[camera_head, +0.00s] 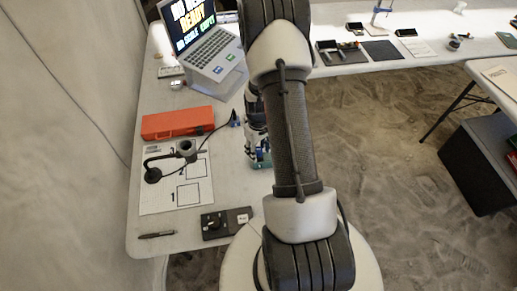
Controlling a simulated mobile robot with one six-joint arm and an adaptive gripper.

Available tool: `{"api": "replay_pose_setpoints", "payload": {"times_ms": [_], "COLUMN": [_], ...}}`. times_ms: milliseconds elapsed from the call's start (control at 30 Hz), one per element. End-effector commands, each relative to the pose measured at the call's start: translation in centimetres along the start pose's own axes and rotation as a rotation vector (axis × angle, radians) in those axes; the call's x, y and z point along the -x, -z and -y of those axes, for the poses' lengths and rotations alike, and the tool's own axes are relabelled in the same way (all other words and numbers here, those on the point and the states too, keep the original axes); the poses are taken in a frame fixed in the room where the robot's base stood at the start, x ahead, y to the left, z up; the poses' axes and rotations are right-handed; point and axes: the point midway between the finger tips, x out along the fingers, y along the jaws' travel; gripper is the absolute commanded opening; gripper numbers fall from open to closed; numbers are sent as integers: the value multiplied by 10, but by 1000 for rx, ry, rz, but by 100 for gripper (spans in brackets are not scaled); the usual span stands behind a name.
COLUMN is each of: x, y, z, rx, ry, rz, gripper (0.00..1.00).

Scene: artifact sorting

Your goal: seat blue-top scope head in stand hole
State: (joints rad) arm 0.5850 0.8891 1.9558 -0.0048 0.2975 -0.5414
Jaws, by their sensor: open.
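A dark stand (153,173) with a round base and a side arm is on the printed sheet at the left. Its arm ends at a grey ring-like holder (187,147) with a dark top; I cannot tell whether anything sits in it. A small dark-blue pointed piece (235,118) is on the table right of the red case, with a black cable running from it toward the holder. It may be the blue-top scope head, but it is too small to be sure. My gripper (259,161) is open at the table's right edge, partly hidden by my arm, apart from the stand and blue piece.
A red case (177,123) lies behind the stand. A laptop (212,50) stands at the back. The white sheet (192,187) has marked squares. A black device (226,222) and a pen (157,234) lie near the front edge. Another table (420,48) runs along the back right.

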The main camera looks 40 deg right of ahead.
Motion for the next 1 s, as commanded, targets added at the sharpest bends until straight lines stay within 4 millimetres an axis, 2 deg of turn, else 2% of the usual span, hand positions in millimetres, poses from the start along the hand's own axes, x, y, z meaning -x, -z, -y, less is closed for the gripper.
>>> {"api": "replay_pose_setpoints", "payload": {"times_ms": [400,767,867,1000], "x": [88,133,167,238], "y": [1,4,9,9], "z": [-1,5,21,64], "rx": [0,2,9,18], "ry": [-3,-7,-22,-45], "rz": [-4,-12,-40,-103], "gripper": [43,43,43,43]}}
